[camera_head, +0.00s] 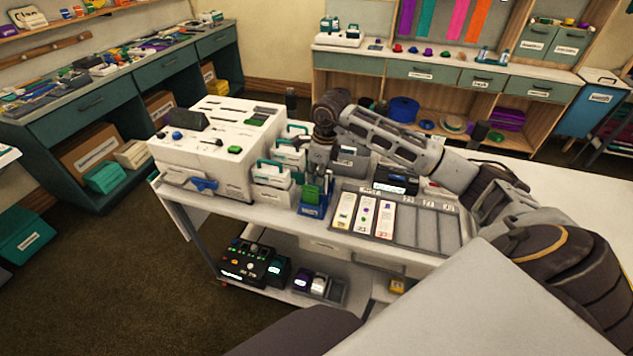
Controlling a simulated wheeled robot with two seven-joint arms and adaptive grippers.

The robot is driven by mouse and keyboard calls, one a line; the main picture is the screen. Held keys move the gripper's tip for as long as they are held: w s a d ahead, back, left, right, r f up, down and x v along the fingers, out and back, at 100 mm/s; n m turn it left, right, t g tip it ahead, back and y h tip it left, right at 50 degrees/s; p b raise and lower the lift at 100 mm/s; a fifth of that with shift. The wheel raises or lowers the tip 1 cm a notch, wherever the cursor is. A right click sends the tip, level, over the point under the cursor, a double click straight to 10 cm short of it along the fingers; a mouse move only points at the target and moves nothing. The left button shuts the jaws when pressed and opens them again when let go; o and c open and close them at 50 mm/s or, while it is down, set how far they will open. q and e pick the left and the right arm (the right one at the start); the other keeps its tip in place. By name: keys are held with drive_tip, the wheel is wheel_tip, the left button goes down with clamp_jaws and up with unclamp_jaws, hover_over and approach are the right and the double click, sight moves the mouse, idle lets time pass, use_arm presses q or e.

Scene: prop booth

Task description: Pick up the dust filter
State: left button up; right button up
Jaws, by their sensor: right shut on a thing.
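My right gripper (318,181) points down over the cart, its arm coming in from the right. Its fingers are shut on a small green piece (311,194) at a blue holder (313,211) near the cart's front edge. The piece may be the dust filter, but it is too small and too covered to tell. I cannot tell whether it is still seated in the holder or lifted clear. My left gripper is not in view.
A white machine (205,150) stands left of the gripper on the white cart (320,233). White caddies with green handles (271,178) stand close beside the gripper. A grey sectioned tray (405,230) with cards lies to the right. Shelving and benches line the walls.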

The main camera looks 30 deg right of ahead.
wheel_tip(320, 180, up, 5)
drive_tip(key=shift+r, duration=0.15)
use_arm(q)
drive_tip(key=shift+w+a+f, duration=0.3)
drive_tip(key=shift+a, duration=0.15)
use_arm(e)
drive_tip(key=shift+r, duration=0.65)
